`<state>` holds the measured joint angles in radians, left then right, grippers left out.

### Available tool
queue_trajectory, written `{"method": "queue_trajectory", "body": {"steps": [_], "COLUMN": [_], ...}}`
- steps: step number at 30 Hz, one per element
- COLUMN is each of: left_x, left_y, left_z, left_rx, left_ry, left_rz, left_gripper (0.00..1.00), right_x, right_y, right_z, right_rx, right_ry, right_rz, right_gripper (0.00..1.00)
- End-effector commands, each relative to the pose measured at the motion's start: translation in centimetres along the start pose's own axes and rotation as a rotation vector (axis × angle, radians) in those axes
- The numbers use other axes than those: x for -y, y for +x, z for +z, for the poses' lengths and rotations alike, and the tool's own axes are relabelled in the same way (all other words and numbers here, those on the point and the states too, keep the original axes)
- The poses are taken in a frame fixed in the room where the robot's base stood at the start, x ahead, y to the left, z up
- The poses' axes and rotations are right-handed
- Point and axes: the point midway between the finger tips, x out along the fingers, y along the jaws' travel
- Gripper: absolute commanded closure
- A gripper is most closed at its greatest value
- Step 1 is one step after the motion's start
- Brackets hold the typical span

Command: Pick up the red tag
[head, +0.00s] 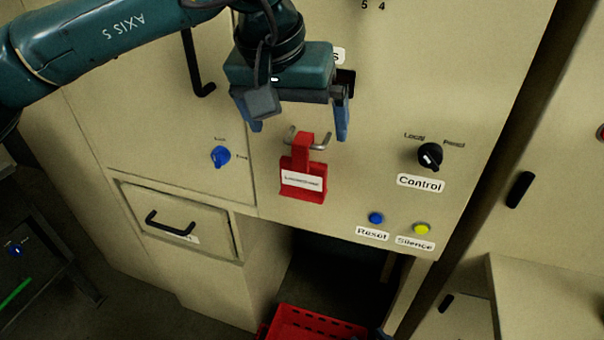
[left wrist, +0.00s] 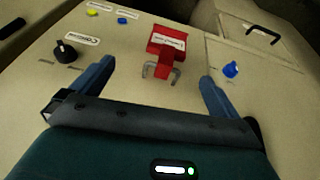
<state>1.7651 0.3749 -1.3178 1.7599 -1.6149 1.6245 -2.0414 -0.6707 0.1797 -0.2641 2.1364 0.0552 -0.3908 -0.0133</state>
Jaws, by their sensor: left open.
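The red tag (head: 303,184) hangs by its hook from a metal bar handle (head: 320,144) on the beige cabinet front. It carries a white label. My left gripper (head: 299,132) is open, its two blue fingers above and either side of the tag's hook. In the left wrist view the tag (left wrist: 167,45) is ahead, between and beyond the fingertips of my left gripper (left wrist: 157,75), with nothing between the fingers' pads touching it.
A blue knob (head: 221,156) is left of the tag and a black Control knob (head: 430,156) is right. Reset (head: 376,218) and Silence (head: 422,229) buttons are below right. A drawer (head: 180,222) with a black handle is lower left. A red crate (head: 318,322) is below.

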Motion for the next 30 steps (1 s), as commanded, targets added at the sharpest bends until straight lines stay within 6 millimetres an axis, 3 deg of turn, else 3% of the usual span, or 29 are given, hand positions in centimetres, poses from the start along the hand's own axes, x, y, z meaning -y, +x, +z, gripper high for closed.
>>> {"method": "queue_trajectory", "body": {"steps": [5,15,23,30], "left_x": [1.4,1.6,1.6,1.5], "left_y": [-0.1,5.9,7.8,11.4], "left_z": [-0.8,-1.0,-1.1,-1.2], "left_rx": [-0.036,-0.033,-0.033,-0.033], "left_ry": [0.036,0.034,0.034,0.032], "left_rz": [-0.076,-0.07,-0.068,-0.068], "left_gripper": [0.0,0.0,0.0,0.0], "right_x": [0.2,0.1,0.1,-0.1], "right_y": [-0.1,-0.4,-0.6,-0.8], "right_z": [0.2,-0.1,-0.2,-0.7], "right_rx": [0.004,0.011,0.015,0.023], "right_ry": [-0.003,-0.013,-0.02,-0.032], "right_rz": [-0.005,-0.002,0.002,0.01], "right_gripper": [0.64,0.64,0.64,0.64]}}
